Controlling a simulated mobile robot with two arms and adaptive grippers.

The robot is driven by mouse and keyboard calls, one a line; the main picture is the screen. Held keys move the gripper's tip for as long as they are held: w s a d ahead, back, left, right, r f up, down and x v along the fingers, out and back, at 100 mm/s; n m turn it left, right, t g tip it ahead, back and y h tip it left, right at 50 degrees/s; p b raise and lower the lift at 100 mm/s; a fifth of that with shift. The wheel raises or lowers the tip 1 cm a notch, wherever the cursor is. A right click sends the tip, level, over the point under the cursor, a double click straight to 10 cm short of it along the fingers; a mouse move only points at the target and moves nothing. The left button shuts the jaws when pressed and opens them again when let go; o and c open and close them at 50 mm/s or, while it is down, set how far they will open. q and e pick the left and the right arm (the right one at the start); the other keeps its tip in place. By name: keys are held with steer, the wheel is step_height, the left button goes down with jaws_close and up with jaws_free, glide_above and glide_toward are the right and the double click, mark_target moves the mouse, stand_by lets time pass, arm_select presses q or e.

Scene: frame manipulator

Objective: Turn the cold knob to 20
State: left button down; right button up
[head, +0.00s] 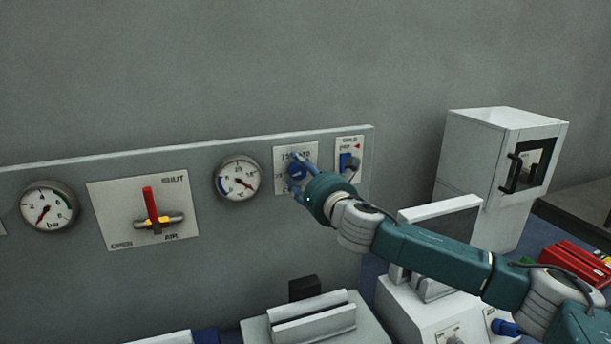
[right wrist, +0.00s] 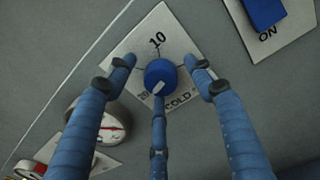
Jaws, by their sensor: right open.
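The cold knob (right wrist: 160,74) is a round blue knob with a white mark, on a pale square plate (right wrist: 147,42) labelled COLD, with a 10 above the knob. The white mark sits on the knob's lower side in the right wrist view, near a small number that looks like 20. My right gripper (right wrist: 161,80) is open, with its three fingers spread around the knob. Gaps show to the left and right fingers; I cannot tell if the lower finger touches. In the head view the knob (head: 298,171) is partly covered by the fingers. My left gripper is not in view.
Right of the cold plate is a switch plate with a blue rocker (head: 345,161). To the left are a gauge (head: 237,178) and a red-handled air valve (head: 151,206). A white cabinet (head: 480,165) stands at right. Devices crowd the bench below the panel.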

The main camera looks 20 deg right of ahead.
steer(key=s+d, duration=0.1)
steer(key=s, duration=1.1)
steer(key=shift+r, duration=0.2)
